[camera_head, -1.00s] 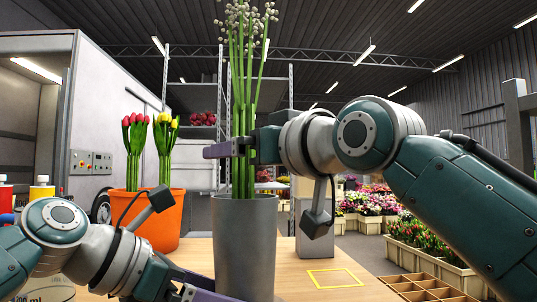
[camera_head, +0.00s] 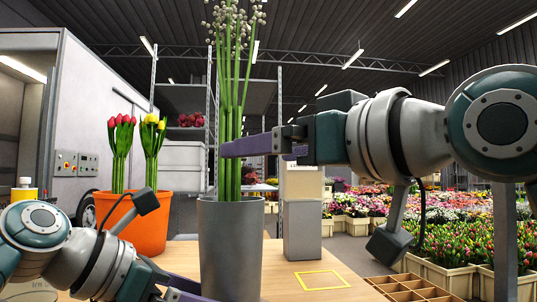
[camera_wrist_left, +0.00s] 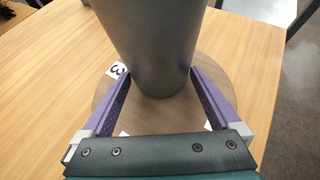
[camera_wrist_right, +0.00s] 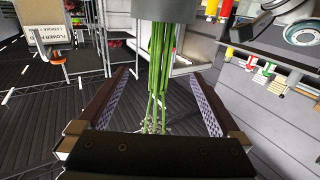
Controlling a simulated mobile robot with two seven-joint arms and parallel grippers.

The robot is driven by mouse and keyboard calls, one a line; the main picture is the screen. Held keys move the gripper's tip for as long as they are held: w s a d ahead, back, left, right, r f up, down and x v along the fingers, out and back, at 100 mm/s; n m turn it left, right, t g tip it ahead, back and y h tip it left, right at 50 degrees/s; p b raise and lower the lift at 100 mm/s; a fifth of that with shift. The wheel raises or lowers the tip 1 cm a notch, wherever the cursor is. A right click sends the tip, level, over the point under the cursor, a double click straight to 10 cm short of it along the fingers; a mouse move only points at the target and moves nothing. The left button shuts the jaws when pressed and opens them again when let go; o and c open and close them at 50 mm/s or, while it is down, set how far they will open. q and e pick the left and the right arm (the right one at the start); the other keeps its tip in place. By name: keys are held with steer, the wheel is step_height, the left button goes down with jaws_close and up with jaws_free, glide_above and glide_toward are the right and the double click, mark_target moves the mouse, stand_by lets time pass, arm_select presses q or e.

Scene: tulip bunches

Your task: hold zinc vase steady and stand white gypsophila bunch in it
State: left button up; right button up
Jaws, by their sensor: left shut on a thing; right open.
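The grey zinc vase (camera_head: 231,245) stands upright on the wooden table; in the left wrist view the vase (camera_wrist_left: 152,45) rises between my left fingers. My left gripper (camera_wrist_left: 162,72) is shut on its lower part. The white gypsophila bunch (camera_head: 232,90) stands nearly upright in the vase, its stems inside the mouth and its white heads high above. Its stem ends are hidden in the vase. My right gripper (camera_head: 255,147) is open above the rim, near the stems. In the right wrist view the green stems (camera_wrist_right: 158,80) show between its spread fingers.
An orange bucket (camera_head: 146,225) with red and yellow tulips stands behind left. A grey box-like stand (camera_head: 302,230), a yellow square outline (camera_head: 321,280) and a wooden divided tray (camera_head: 408,289) are to the right. Table is clear around the outline.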

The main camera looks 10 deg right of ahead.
arm_select(q)
steer(key=shift+r, duration=0.15)
steer(key=o, duration=0.8)
steer(key=shift+c, duration=0.2)
